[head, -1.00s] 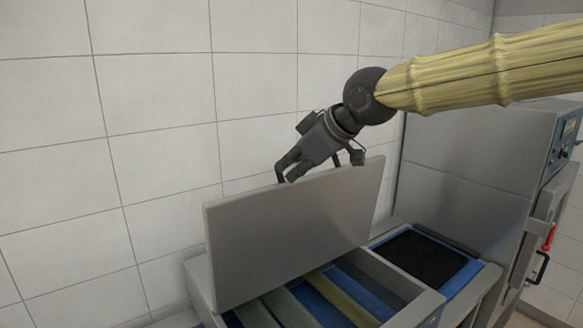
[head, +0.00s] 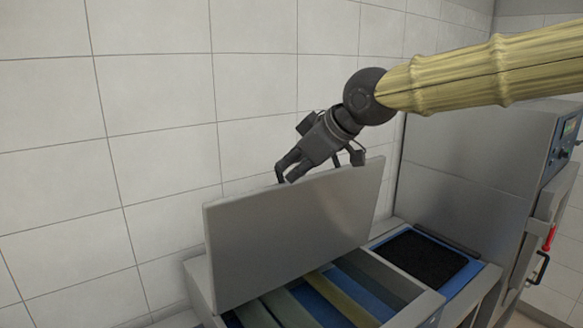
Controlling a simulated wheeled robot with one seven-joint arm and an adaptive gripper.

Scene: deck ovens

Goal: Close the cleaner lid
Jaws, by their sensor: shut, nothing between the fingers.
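The cleaner lid (head: 293,235) is a flat grey metal panel. It stands up steeply, close to upright, at the back of the cleaner (head: 413,309). Below it the open cleaner shows blue and olive strips inside. My gripper (head: 286,178) is at the lid's top edge, left of the edge's middle. It is shut and empty, and its fingertips are partly hidden behind the lid. I cannot tell whether they touch the lid.
A dark pad in a blue frame (head: 429,257) lies right of the open cleaner. A tall steel oven cabinet (head: 468,188) with a red handle stands at the right. A white tiled wall (head: 158,90) is close behind the lid. The space in front of the lid is clear.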

